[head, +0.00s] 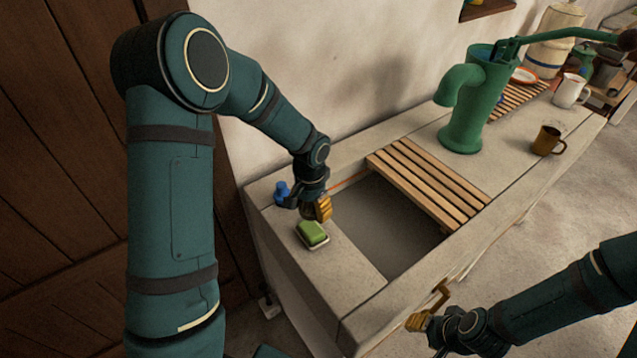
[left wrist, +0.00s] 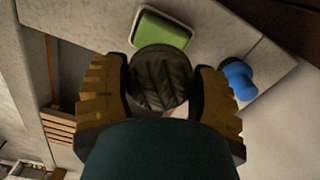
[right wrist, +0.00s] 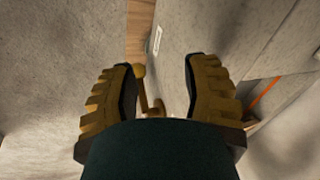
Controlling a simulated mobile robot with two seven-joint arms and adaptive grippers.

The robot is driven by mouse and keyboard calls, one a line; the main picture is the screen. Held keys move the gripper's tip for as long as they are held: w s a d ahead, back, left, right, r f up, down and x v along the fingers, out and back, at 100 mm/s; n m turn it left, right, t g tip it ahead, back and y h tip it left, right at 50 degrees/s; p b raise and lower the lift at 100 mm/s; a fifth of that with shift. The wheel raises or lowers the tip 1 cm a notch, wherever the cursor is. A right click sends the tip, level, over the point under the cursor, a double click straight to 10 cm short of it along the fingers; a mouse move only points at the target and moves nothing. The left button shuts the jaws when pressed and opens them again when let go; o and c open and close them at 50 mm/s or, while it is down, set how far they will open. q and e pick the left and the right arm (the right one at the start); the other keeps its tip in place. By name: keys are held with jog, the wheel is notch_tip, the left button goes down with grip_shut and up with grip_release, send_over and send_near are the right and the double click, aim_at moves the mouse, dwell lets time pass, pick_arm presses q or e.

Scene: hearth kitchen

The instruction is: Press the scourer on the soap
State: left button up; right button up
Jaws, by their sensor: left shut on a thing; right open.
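The green soap (head: 312,232) lies in a pale dish (head: 318,247) on the stone ledge left of the basin. It also shows in the left wrist view (left wrist: 162,32), just beyond the gripper. My left gripper (head: 318,206) is shut on the scourer (left wrist: 160,78), a dark, round, ridged pad between its two fingers. In the head view, the gripper is just behind the soap and hides the scourer. The scourer overlaps the soap's near edge in the left wrist view; I cannot tell whether they touch. My right gripper (right wrist: 160,98) is open and empty, in front of the sink.
A blue object (head: 282,190) stands at the ledge's back left; it also shows in the left wrist view (left wrist: 238,78). A slatted wooden rack (head: 428,183) spans the basin (head: 385,235). A green pump (head: 465,115) and brown mug (head: 547,141) stand farther right.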

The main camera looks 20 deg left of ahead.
aim_at(310, 229)
pick_arm(q)
jog(key=shift+w, duration=0.2)
jog(key=shift+s+f+b, duration=0.3)
jog(key=shift+f+b, duration=0.3)
jog(key=shift+f, duration=0.05)
jog(key=shift+w+f+b, duration=0.1)
jog(key=shift+f+b, duration=1.4)
jog(key=shift+f, duration=0.75)
pick_arm(e)
jog(key=shift+s+a+f, duration=0.1)
jog(key=shift+s+f, duration=0.15)
jog(key=shift+f, duration=0.4)
jog(key=shift+s+d+f, duration=0.1)
jog(key=shift+s+f, duration=0.15)
jog(key=shift+f, duration=0.45)
jog(key=shift+s+a+f, duration=0.1)
jog(key=shift+s+f, duration=0.15)
jog(key=shift+f, duration=0.4)
pick_arm(q)
jog(key=shift+f+b, duration=0.45)
jog(key=shift+f, duration=0.1)
pick_arm(e)
jog(key=shift+f, duration=0.45)
pick_arm(q)
jog(key=shift+r+p, duration=2.4)
jog(key=shift+r, duration=1.2)
pick_arm(e)
notch_tip(310, 229, up, 5)
jog(key=shift+f, duration=0.1)
